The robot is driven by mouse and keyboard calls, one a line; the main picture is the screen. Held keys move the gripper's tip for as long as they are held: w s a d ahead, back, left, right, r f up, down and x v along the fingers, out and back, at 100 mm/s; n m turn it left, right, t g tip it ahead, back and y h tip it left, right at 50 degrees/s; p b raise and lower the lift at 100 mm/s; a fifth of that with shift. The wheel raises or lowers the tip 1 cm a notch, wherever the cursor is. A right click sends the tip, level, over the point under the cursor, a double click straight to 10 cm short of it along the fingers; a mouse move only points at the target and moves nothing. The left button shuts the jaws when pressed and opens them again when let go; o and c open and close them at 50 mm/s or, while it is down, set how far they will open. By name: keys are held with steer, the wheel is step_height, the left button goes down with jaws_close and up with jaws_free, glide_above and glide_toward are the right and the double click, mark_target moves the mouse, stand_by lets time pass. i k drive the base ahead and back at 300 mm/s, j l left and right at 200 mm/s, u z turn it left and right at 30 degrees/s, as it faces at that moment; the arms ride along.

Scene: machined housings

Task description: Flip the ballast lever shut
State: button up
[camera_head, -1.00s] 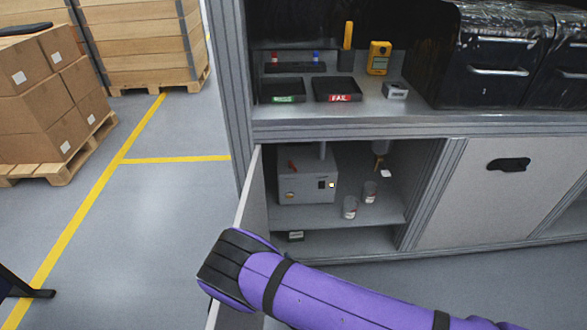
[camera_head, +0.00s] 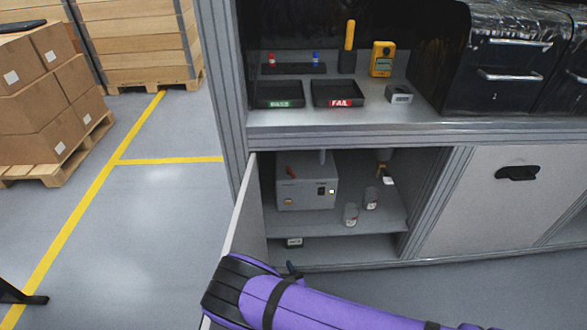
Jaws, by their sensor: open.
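A grey box (camera_head: 308,196) stands on the shelf of the open lower cabinet. A small red lever (camera_head: 291,172) shows at the upper left of its front and looks tilted; its exact position is too small to tell. The front also has an orange round mark at lower left, a dark switch and a pale lit square at right. My purple arm crosses the bottom of the view, below and in front of the cabinet. My gripper's jaws are not visible. A small dark tip shows just above the arm; I cannot tell whether it is part of my gripper.
The open cabinet door (camera_head: 241,222) stands at the left of the opening, close to my arm. Two cups (camera_head: 351,214) stand right of the box. A small dark block (camera_head: 294,242) lies on the cabinet floor. Trays (camera_head: 338,93) sit on the counter above.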

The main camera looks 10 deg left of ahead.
mark_target(289, 170)
steer(key=i, duration=1.25)
